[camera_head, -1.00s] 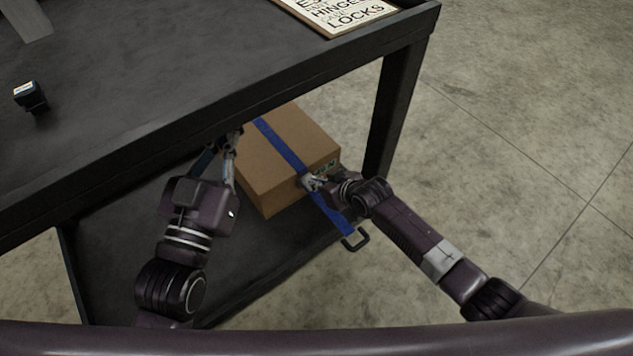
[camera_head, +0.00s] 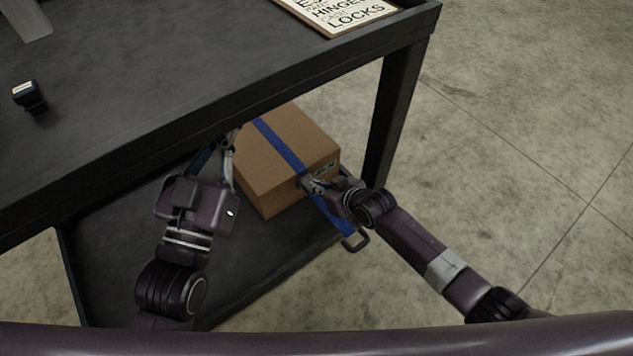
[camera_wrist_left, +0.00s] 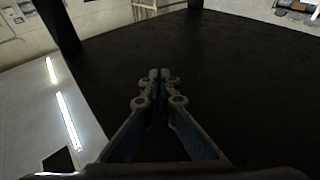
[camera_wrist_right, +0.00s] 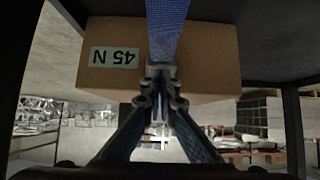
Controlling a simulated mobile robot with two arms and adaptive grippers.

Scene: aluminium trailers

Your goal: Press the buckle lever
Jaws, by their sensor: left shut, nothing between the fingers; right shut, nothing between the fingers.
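A cardboard box (camera_head: 285,160) sits on the lower shelf with a blue strap (camera_head: 280,145) over it. The strap also shows in the right wrist view (camera_wrist_right: 167,22). A small grey metal piece (camera_head: 307,181), perhaps the buckle, sits on the strap at the box's near edge. Its lever cannot be made out behind my gripper. My right gripper (camera_head: 314,185) is shut and empty at this spot; in the right wrist view its fingertips (camera_wrist_right: 160,72) overlap the strap. My left gripper (camera_head: 230,138) is shut and empty left of the box, under the tabletop; its tips (camera_wrist_left: 160,77) show nothing between them.
The dark tabletop (camera_head: 160,90) overhangs the box, and a table leg (camera_head: 392,120) stands right of it. The lower shelf (camera_head: 250,255) is bare in front. A dark hook (camera_head: 356,243) hangs at the strap's end. A "45 N" label (camera_wrist_right: 114,57) is on the box.

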